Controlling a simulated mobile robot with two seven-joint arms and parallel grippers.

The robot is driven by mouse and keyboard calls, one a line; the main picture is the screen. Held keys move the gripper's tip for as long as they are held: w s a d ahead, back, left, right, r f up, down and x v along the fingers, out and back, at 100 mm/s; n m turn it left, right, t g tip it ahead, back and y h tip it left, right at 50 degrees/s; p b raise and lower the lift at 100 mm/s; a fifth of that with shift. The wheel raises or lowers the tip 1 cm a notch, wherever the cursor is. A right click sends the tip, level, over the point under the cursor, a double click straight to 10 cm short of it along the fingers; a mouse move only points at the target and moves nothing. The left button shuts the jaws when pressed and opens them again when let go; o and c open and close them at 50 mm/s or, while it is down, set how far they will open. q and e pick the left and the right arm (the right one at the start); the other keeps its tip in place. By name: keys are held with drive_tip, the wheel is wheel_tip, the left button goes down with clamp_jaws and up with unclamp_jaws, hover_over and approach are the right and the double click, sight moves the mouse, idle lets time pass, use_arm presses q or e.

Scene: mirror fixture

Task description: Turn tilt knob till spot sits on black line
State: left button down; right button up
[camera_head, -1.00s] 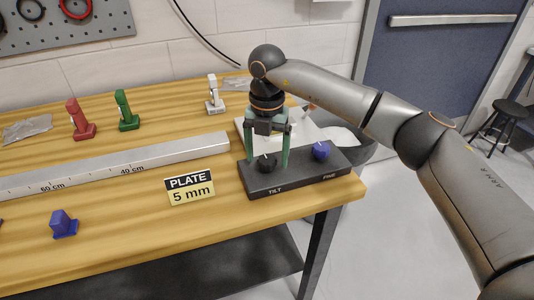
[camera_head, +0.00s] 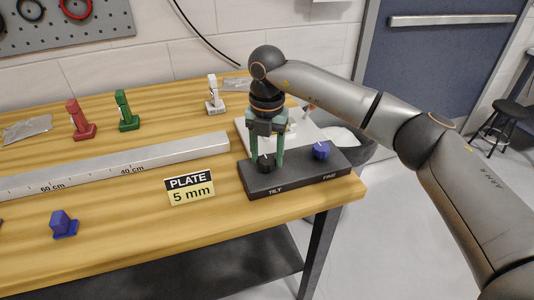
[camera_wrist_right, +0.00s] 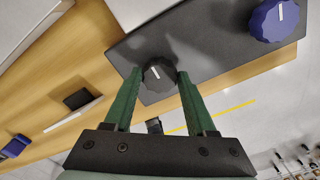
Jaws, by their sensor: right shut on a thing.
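The black tilt knob (camera_head: 266,162) sits on the left of a dark control box (camera_head: 300,180) marked TILT and FINE. My right gripper (camera_head: 267,160) points straight down over the box, its green fingers shut on the tilt knob. The right wrist view shows the knob (camera_wrist_right: 158,74) with a white pointer mark, a finger on either side. The blue fine knob (camera_head: 321,151) is on the right of the box, untouched; it also shows in the right wrist view (camera_wrist_right: 273,20). I cannot make out a light spot or a black line. My left gripper is out of view.
A long metal rail (camera_head: 120,165) with a cm scale runs left of the box. A PLATE 5 mm sign (camera_head: 190,188) stands in front. Red (camera_head: 80,120), green (camera_head: 126,111) and white (camera_head: 214,96) holders stand behind, a blue block (camera_head: 63,224) in front. A white plate is behind the box.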

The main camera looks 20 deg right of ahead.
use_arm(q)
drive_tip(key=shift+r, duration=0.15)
use_arm(e)
drive_tip(key=shift+n, duration=0.4)
drive_tip(key=shift+n+p, duration=0.3)
drive_tip(key=shift+n, duration=0.4)
drive_tip(key=n, duration=0.2)
drive_tip(key=shift+r+n, duration=0.1)
drive_tip(key=shift+n, duration=0.2)
drive_tip(key=n, duration=0.2)
drive_tip(key=shift+n+p, duration=0.3)
drive_tip(key=shift+p, duration=0.1)
drive_tip(key=n, duration=0.4)
drive_tip(key=shift+n, duration=0.3)
drive_tip(key=n, duration=0.6)
drive_tip(key=shift+p, duration=0.3)
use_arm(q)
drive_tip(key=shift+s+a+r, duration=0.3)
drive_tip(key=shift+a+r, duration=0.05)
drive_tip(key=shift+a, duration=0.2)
use_arm(e)
drive_tip(key=n, duration=0.5)
drive_tip(key=shift+n, duration=0.4)
